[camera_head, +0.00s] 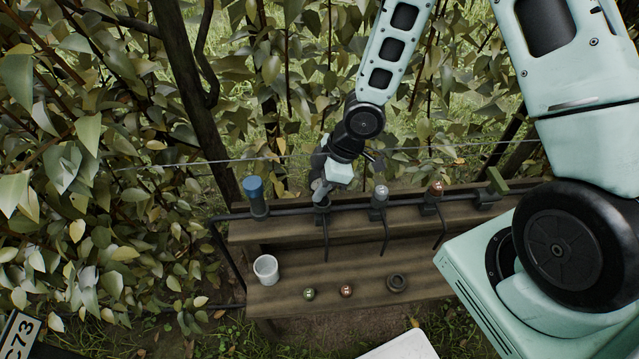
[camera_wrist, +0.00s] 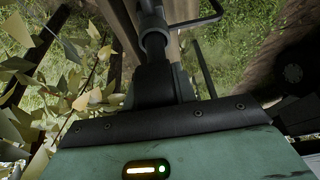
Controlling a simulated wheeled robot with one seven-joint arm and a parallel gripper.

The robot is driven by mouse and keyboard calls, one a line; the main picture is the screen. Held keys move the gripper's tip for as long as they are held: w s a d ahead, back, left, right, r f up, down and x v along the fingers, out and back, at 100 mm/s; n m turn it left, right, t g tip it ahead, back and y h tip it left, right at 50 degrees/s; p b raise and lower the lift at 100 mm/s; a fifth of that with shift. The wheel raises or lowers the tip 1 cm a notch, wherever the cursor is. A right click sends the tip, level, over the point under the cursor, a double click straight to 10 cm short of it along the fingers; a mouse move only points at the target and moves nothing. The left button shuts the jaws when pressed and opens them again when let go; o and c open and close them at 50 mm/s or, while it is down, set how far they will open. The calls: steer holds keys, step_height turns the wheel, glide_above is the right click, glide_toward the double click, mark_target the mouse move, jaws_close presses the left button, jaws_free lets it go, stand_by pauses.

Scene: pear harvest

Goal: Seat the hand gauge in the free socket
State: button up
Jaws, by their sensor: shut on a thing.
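My gripper (camera_head: 326,184) is at the second holder from the left on the shelf's upper rail. It is shut on a grey, round-bodied piece, which I take to be the hand gauge (camera_head: 320,192). In the wrist view, the gauge (camera_wrist: 153,40) shows as a grey collar beyond the dark fingers (camera_wrist: 154,80). The gauge's lower end is at the dark socket (camera_head: 322,205). The fingers hide part of it, and I cannot tell whether it is fully seated.
The rail also carries a blue-topped tool (camera_head: 254,194), a grey-topped tool (camera_head: 380,197), a copper-topped tool (camera_head: 436,191) and a green piece (camera_head: 497,182). Below stand a white cup (camera_head: 266,269), a green ball (camera_head: 309,294), a reddish ball (camera_head: 346,290) and a dark ring (camera_head: 398,282). Foliage lies behind.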

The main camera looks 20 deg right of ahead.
steer(key=shift+f, duration=0.15)
steer(key=o, duration=1.1)
steer(key=shift+o, duration=0.2)
steer(key=p+v, duration=0.8)
steer(key=v, duration=0.9)
steer(key=shift+r+p, duration=0.25)
steer(key=shift+p, duration=0.15)
steer(key=shift+s, duration=0.1)
